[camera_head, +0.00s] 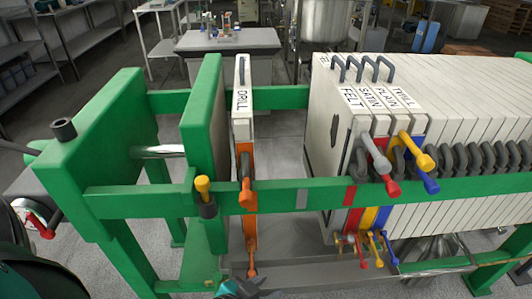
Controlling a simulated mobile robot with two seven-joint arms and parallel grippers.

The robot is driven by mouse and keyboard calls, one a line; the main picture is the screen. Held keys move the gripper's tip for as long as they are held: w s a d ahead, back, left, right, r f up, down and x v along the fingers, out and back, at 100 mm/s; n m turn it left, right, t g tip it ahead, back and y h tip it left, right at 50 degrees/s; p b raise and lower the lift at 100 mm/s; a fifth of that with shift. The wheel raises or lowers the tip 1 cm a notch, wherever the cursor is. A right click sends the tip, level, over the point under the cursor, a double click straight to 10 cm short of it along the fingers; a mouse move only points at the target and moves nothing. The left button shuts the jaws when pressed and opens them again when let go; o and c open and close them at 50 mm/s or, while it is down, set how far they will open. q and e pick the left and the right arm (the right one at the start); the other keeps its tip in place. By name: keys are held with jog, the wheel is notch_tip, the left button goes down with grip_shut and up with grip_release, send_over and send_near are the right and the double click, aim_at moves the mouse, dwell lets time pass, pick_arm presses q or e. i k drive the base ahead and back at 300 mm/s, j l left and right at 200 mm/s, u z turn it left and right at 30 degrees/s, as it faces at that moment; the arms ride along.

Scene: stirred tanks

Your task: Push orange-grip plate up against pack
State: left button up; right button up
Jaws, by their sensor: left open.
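The orange-grip plate (243,112) is white, labelled DRILL, and stands upright between the green side rails. Its orange grip (245,185) sticks out over the near rail, and a lower orange grip (252,262) shows below. The pack (322,150) stands to its right, with front plates labelled FELT, SATIN, PLAIN and TWILL. A wide open gap separates the plate from the pack. My left gripper (240,288) is only partly in view at the bottom edge, below the lower orange grip; it is open. My right gripper is not in view.
A thick green plate (205,118) stands close left of the orange-grip plate. The near green rail (290,196) runs across the front. Red, yellow and blue grips (425,163) protrude from the pack. A grey tray (310,272) lies below. A table (228,40) stands behind.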

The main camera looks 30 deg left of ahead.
aim_at(244, 138)
jog(key=i+l, duration=0.15)
jog(key=l, duration=0.15)
jog(key=i+l+u, duration=0.1)
jog(key=l, duration=0.15)
jog(key=i+l, duration=0.15)
jog(key=l, duration=0.15)
jog(key=u, duration=1.6)
jog(key=l+u, duration=0.15)
jog(key=l, duration=0.35)
jog(key=i, duration=0.05)
